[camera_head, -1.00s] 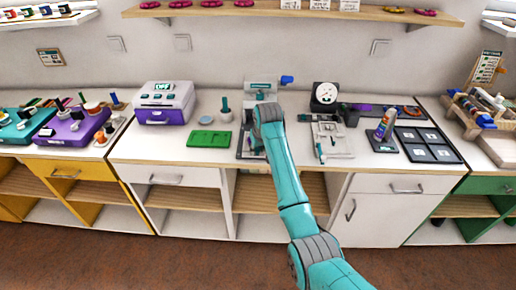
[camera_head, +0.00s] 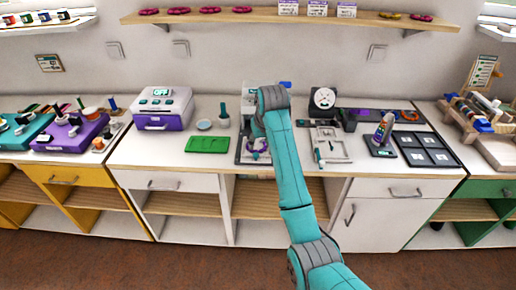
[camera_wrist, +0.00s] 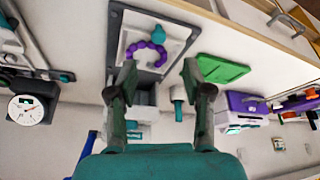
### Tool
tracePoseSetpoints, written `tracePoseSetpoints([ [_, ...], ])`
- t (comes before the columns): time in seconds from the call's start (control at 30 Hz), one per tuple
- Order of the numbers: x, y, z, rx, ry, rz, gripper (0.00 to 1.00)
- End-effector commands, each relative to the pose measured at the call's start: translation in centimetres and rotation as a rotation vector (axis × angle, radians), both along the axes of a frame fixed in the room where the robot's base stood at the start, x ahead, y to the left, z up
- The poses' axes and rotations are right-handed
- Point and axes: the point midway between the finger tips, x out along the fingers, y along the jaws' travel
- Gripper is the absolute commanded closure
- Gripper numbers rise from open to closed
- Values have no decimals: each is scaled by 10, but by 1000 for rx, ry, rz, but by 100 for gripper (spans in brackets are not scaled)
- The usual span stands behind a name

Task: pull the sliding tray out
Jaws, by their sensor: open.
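The sliding tray (camera_wrist: 174,49) is a pale panel lying in a dark grey frame (camera_wrist: 114,48), with a ring of purple beads (camera_wrist: 151,48) and a teal knob (camera_wrist: 158,31) on it. In the head view the bead ring (camera_head: 249,148) shows just left of my arm, which covers part of the tray area. My gripper (camera_wrist: 158,74) is open and empty in the wrist view. Its two fingers are apart, over the machine end of the frame. In the head view my arm hides the fingers. Whether they touch anything is unclear.
A green board (camera_head: 208,143) lies left of the frame, with a purple-and-white box (camera_head: 163,108) beyond it. A white fixture (camera_head: 330,145) and a dial gauge (camera_head: 324,98) stand to the right. A dark compartmented tray (camera_head: 427,150) lies farther right.

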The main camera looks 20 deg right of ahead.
Motion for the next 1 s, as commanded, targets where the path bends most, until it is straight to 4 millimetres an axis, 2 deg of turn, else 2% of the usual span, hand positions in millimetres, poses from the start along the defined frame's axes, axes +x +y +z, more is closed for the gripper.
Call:
tracePoseSetpoints([
  [0.1,-5,0,12,0,-1,0,50],
  [0.23,-8,-1,19,0,0,0,50],
  [0.73,-9,-1,17,0,-1,0,50],
  [0.87,-15,0,-4,1,-13,-3,50],
  [1.0,-31,0,-51,2,-53,-10,50],
])
